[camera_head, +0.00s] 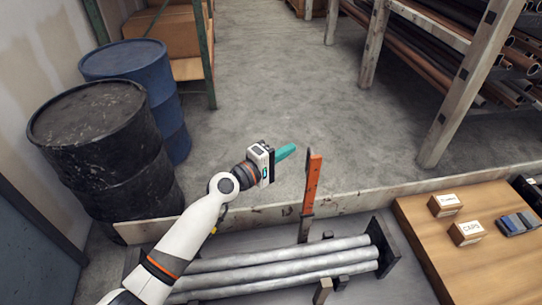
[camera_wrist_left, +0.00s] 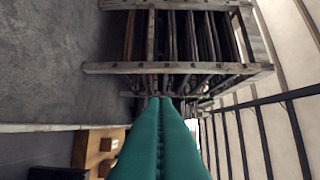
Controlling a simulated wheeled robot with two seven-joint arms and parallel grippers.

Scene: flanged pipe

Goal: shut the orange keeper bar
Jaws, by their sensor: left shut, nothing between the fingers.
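The orange keeper bar (camera_head: 313,184) stands upright at the rack's far edge in the head view, its lower end on a dark post. It rises above the row of grey pipes (camera_head: 280,268) lying in the rack. My left gripper (camera_head: 286,152) is shut and empty, its teal fingers just left of the bar's upper end and pointing right. I cannot tell whether they touch it; a small gap shows in the picture. In the left wrist view the shut teal fingers (camera_wrist_left: 160,105) fill the lower middle, and the bar is not seen there. My right gripper is not in view.
A wooden table (camera_head: 480,265) at right carries small boxes (camera_head: 466,232) and dark blue items. A low pale board (camera_head: 265,212) runs behind the pipes. Black (camera_head: 100,150) and blue (camera_head: 135,75) drums stand at left. A pipe shelf (camera_head: 450,100) stands at upper right. The floor between is clear.

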